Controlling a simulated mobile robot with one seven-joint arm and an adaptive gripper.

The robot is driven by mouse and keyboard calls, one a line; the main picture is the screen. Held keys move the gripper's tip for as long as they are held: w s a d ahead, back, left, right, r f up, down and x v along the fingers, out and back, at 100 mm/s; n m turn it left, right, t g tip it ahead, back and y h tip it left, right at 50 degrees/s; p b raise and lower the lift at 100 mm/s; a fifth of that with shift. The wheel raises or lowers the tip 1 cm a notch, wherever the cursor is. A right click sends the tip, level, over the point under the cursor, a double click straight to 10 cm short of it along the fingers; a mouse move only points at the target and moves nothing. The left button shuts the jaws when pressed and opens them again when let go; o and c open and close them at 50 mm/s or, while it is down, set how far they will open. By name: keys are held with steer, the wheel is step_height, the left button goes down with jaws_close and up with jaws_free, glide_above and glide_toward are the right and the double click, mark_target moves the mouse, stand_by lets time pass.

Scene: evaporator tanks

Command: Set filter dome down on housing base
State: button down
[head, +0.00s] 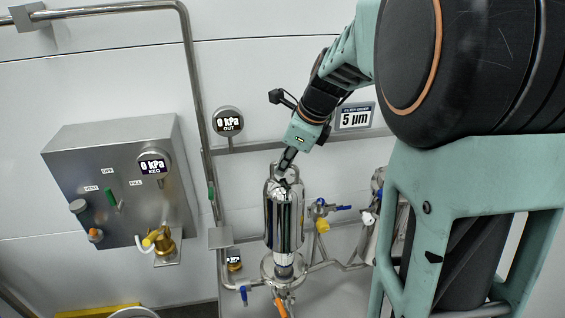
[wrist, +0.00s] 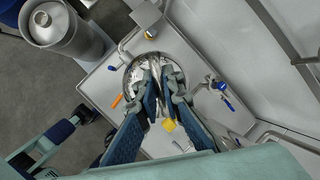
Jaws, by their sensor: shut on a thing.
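The filter dome (head: 284,215) is a shiny, tall metal cylinder with a loop handle on top, and it looks upright. My gripper (head: 286,167) is shut on its handle from above. The housing base (head: 270,274) is a round metal flange directly below the dome. A narrower bright section shows between the dome's lower edge and the flange, so the dome appears raised above the base. In the wrist view, my gripper (wrist: 160,76) reaches over the round metal rim (wrist: 127,77), and its fingers hide much of the dome.
Blue-handled valves (head: 343,207) and pipes stand right of the dome. An orange handle (head: 280,307) is below the base. A vertical pipe (head: 199,110) and a steel control box (head: 120,170) are to the left. A metal keg (wrist: 60,30) shows in the wrist view.

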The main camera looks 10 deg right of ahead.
mark_target(284, 178)
steer(key=shift+f+b, duration=1.45)
steer(key=shift+f, duration=0.85)
steer(key=shift+p, duration=0.45)
stand_by(0.8)
